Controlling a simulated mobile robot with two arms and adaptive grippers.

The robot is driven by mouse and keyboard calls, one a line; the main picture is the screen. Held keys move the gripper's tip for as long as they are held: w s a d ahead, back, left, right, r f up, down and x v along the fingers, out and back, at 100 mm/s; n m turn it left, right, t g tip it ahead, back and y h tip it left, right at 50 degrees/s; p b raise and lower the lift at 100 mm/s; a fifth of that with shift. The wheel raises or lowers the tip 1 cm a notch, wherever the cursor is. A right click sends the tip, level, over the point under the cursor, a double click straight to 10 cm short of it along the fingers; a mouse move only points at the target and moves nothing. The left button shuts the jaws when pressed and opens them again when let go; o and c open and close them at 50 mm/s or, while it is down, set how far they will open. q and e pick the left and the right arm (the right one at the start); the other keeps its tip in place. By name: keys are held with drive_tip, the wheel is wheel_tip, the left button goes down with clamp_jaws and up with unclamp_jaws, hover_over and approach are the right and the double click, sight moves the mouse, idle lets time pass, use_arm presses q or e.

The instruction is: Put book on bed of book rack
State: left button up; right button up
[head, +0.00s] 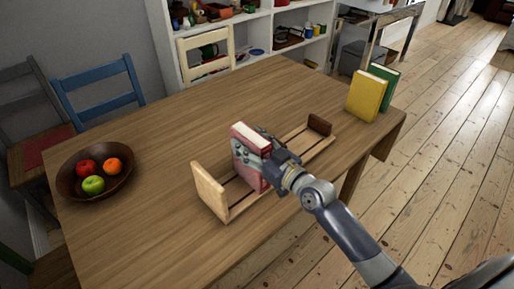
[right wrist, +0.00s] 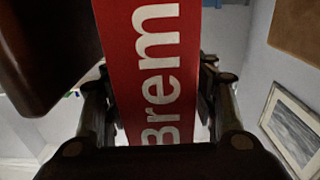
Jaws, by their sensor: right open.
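The red book (head: 250,136) stands upright in the wooden book rack (head: 209,192), close to its left end panel. Its red spine (right wrist: 152,70) with white letters fills the middle of the right wrist view. My right gripper (head: 264,146) is at the book in the head view. In the right wrist view the open fingers (right wrist: 158,105) lie on either side of the spine. The gripper hides part of the book, and I cannot see whether its lower edge touches the slats. My left gripper is not in view.
A yellow book (head: 366,96) and a green book (head: 386,84) stand at the table's right end. A brown bowl (head: 68,187) of fruit is at the left. Chairs, including a blue one (head: 97,88), stand behind the table (head: 150,215). The table's front left is clear.

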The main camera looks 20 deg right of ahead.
drive_tip(key=shift+s+d, duration=0.1)
drive_tip(key=shift+s, duration=0.2)
drive_tip(key=b+v, duration=0.1)
drive_tip(key=v, duration=1)
drive_tip(key=shift+s+r, duration=0.15)
drive_tip(key=shift+s, duration=0.05)
